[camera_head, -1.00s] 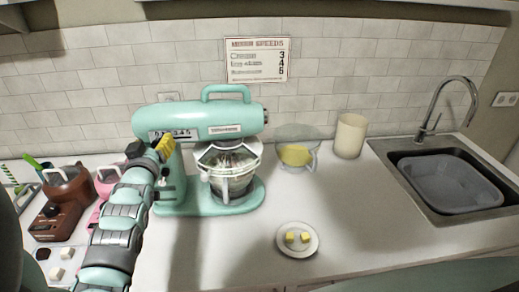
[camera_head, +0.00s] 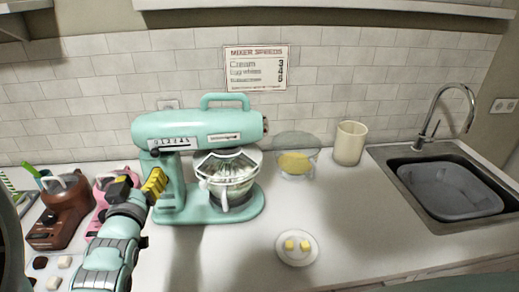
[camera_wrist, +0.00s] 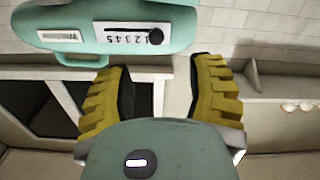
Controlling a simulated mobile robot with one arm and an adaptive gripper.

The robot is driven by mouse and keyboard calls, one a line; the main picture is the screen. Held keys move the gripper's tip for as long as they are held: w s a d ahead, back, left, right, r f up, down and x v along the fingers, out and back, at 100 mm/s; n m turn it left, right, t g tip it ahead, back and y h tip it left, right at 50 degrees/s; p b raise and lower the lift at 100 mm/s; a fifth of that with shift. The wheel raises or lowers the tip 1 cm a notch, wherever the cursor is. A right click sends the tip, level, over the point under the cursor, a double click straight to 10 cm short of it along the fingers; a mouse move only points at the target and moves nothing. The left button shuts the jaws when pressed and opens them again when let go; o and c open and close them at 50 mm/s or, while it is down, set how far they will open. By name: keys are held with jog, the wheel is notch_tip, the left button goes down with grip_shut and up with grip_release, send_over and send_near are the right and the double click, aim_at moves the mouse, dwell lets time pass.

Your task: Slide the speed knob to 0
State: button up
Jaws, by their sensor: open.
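The teal stand mixer (camera_head: 205,125) stands on the counter with a glass bowl (camera_head: 228,175) under its head. Its speed panel (camera_head: 172,143) is on the side of the head, a pale strip of numbers above a dark slot. In the wrist view the round black speed knob (camera_wrist: 155,37) sits near the right end of the slot; the number under it is covered. My gripper (camera_head: 138,186) is below and in front of the panel, apart from the mixer head. In the wrist view its yellow fingers (camera_wrist: 162,95) are spread with nothing between them, short of the knob.
A brown machine (camera_head: 62,212) and a pink one (camera_head: 103,190) stand left of my arm. A plate (camera_head: 297,258) with yellow cubes, a bowl (camera_head: 295,163) with yellow contents and a cream canister (camera_head: 350,143) are to the right, then the sink (camera_head: 445,190).

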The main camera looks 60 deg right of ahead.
jog(key=shift+s+a, duration=0.45)
jog(key=shift+a, duration=0.15)
